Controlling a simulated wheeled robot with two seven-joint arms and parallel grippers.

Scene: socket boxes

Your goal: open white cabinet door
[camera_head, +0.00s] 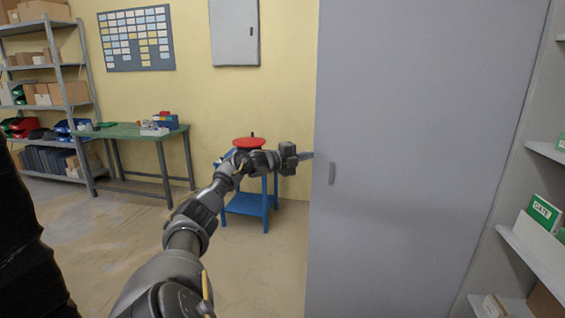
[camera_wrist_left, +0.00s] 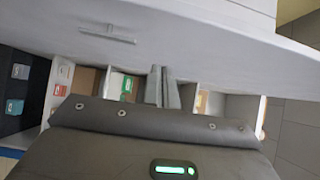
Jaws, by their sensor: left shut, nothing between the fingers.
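The white cabinet door (camera_head: 415,150), pale grey here, fills the right half of the head view. It has a small vertical handle (camera_head: 332,173) near its left edge. The handle also shows in the left wrist view (camera_wrist_left: 107,35). My left gripper (camera_head: 306,156) is shut and empty at the door's left edge, slightly above and left of the handle. Contact with the door cannot be told. My right gripper is not in view.
Shelves with boxes (camera_head: 544,212) show right of the door. A blue stand with a red top (camera_head: 249,142) is behind my left arm. A green workbench (camera_head: 125,131) and a storage rack (camera_head: 48,80) stand at the left. The floor between is open.

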